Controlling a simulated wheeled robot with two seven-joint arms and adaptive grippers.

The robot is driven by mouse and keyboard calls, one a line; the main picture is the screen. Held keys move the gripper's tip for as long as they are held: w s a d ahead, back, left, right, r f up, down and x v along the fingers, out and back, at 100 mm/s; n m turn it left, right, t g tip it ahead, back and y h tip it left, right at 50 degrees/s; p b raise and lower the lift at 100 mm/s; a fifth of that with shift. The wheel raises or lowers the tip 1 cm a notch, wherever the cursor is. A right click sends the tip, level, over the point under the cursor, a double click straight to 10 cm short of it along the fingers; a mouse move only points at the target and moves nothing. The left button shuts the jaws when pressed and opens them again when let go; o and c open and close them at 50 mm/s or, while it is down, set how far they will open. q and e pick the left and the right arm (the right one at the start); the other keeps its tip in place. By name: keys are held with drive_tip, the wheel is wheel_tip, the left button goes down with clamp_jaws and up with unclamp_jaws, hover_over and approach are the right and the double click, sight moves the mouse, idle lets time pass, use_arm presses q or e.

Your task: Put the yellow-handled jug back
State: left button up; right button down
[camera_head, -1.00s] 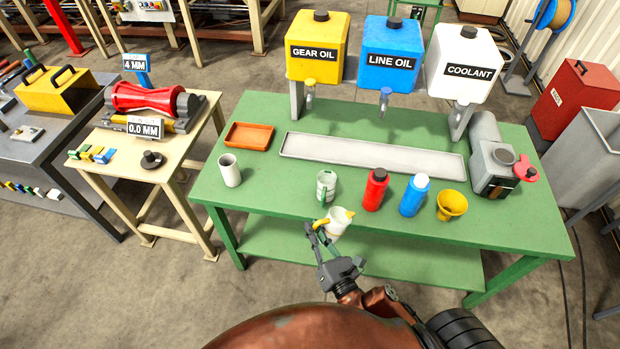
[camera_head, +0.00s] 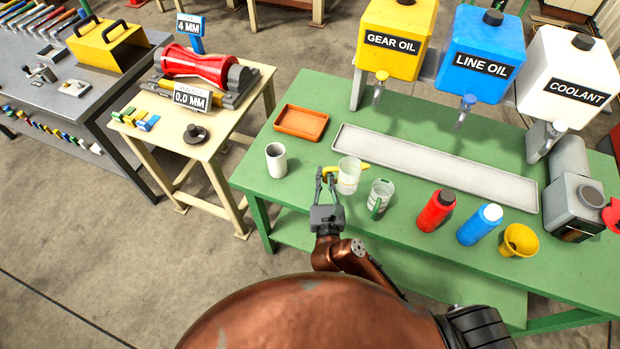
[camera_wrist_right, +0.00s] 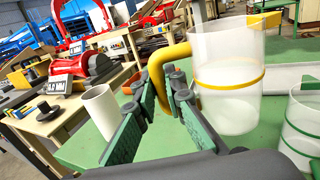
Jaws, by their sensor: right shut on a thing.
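The yellow-handled jug (camera_head: 348,177) is clear, with a yellow band and spout, and looks upright over the green table. My right gripper (camera_head: 326,174) is on its left side, shut on the yellow handle. In the right wrist view the jug (camera_wrist_right: 226,95) is to the right of the gripper (camera_wrist_right: 165,100), whose fingers are around the handle's lower part. Whether the jug's base touches the table I cannot tell. The green-handled jug (camera_head: 381,195) stands just right of it; part of it shows in the right wrist view (camera_wrist_right: 304,130). My left gripper is not in view.
A white cup (camera_head: 276,160) stands left of the jug, and an orange tray (camera_head: 301,122) lies behind it. A long grey drip tray (camera_head: 430,165) lies behind the jugs. A red bottle (camera_head: 436,211), blue bottle (camera_head: 479,224) and yellow funnel (camera_head: 519,241) stand to the right.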

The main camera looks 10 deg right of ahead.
drive_tip(key=w+a+f, duration=0.1)
drive_tip(key=w+f, duration=0.1)
drive_tip(key=f, duration=0.1)
drive_tip(key=w+a+f+b, duration=0.1)
drive_tip(key=w+f, duration=0.1)
drive_tip(key=f, duration=0.1)
drive_tip(key=w+a+f+b, duration=0.1)
drive_tip(key=w+f, duration=0.1)
drive_tip(key=f, duration=0.2)
drive_tip(key=shift+w+a+f, duration=0.1)
drive_tip(key=shift+w+a, duration=0.3)
drive_tip(key=shift+f, duration=0.25)
drive_tip(key=c, duration=2.3)
unclamp_jaws()
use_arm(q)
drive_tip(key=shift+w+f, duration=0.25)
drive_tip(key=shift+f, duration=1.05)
use_arm(e)
drive_tip(key=o, duration=0.3)
